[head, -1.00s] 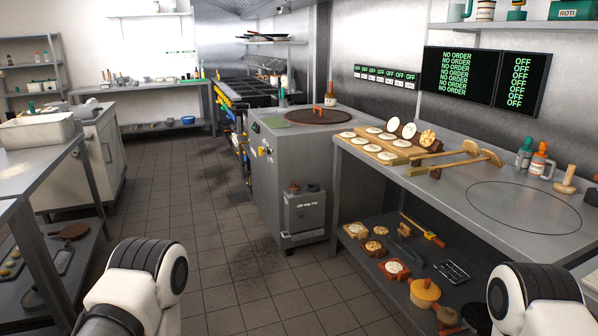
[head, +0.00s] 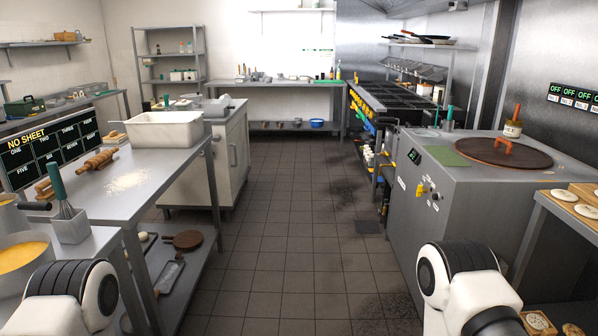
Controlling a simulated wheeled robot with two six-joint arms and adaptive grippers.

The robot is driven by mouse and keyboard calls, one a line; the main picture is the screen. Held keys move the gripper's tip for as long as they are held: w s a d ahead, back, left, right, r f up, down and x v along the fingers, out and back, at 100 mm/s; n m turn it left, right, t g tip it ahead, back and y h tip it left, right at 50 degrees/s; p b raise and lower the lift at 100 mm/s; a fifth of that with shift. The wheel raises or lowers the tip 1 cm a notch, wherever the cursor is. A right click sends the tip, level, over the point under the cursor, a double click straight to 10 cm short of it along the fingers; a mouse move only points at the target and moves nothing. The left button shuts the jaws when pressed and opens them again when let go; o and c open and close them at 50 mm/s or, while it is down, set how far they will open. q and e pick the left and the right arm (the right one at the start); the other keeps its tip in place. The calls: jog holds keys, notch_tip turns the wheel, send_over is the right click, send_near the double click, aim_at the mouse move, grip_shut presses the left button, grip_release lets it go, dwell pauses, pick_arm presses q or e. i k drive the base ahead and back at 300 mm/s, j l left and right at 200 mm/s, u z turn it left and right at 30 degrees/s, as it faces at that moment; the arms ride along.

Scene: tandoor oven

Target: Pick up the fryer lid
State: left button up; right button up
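I cannot clearly make out a fryer lid. A dark cooking line (head: 385,105) with yellow-marked fronts stands at the back right, with slanted grey metal panels (head: 410,70) above it; I cannot tell whether one is the lid. A round brown lid with an orange handle (head: 490,152) lies on the grey tandoor cabinet (head: 465,195) at the right. Only parts of my two arms show at the bottom corners. Both grippers are out of the picture.
A tiled aisle (head: 290,220) runs clear down the middle. On the left stands a steel table (head: 170,175) with a white tub (head: 165,130), a whisk in a holder and a rolling pin. A white cabinet (head: 232,160) stands beyond it. A low back table (head: 290,85) closes the aisle.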

aim_at(411, 127)
jog(key=i, duration=3.2)
jog(key=i+z, duration=0.2)
jog(key=i, duration=0.35)
jog(key=i+j+z, duration=0.25)
jog(key=i, duration=0.3)
jog(key=i+j+z, duration=0.2)
jog(key=i, duration=0.3)
jog(key=i+j+z, duration=0.25)
jog(key=i+z, duration=0.15)
jog(key=i+j+z, duration=0.9)
jog(key=j+z, duration=0.25)
jog(key=j, duration=0.15)
jog(key=i, duration=0.85)
